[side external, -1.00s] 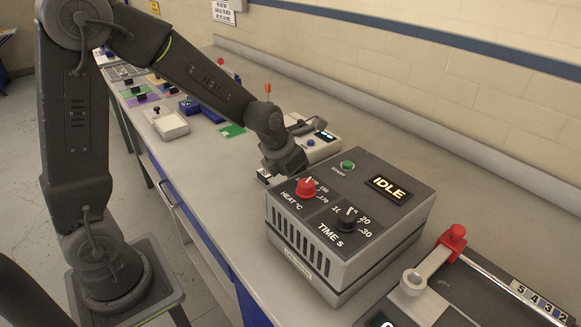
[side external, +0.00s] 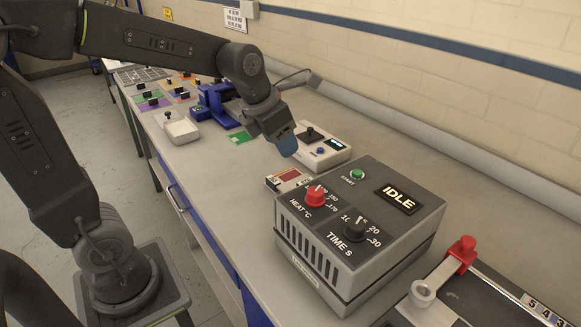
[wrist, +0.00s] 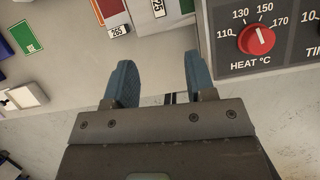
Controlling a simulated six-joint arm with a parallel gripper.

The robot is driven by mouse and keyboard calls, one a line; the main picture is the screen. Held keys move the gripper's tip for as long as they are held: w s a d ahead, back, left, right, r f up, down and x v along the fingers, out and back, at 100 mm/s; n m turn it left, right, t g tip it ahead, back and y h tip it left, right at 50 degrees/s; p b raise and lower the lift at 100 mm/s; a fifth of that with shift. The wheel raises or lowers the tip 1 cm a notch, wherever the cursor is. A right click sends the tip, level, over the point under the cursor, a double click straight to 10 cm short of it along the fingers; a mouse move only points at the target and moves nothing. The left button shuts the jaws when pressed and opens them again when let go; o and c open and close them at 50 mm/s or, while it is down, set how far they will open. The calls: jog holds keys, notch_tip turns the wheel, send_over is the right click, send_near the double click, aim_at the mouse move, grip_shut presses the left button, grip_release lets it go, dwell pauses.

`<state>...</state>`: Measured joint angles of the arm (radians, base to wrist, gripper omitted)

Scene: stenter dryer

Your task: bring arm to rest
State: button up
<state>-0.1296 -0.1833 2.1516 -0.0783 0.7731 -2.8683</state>
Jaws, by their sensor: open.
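My gripper (side external: 284,140) hangs in the air over the bench, behind and to the left of the grey dryer box (side external: 352,262). In the wrist view its two blue fingers (wrist: 158,82) stand apart with nothing between them. The dryer's display reads IDLE (side external: 396,199). Its red heat knob (side external: 315,195) also shows in the wrist view (wrist: 257,39), beside the numbers 110 to 170. A black time knob (side external: 355,228) and a green start button (side external: 357,174) are on its top.
A red-and-white item (side external: 289,178) lies behind the dryer, near a white instrument (side external: 325,152). A blue device (side external: 214,103) and a white box (side external: 181,130) stand farther along the bench. The wall runs behind.

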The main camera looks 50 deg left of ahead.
jog(key=s+d+m, duration=0.1)
jog(key=s+m, duration=0.4)
jog(key=m, duration=0.6)
jog(key=s+d+m, duration=0.1)
jog(key=s+m, duration=0.3)
jog(key=m, duration=0.8)
jog(key=s+d+m+t, duration=0.1)
jog(key=s+m, duration=0.4)
jog(key=m, duration=0.6)
jog(key=shift+s+d+r+m, duration=0.25)
jog(key=shift+s+d+m, duration=0.05)
jog(key=shift+m, duration=0.1)
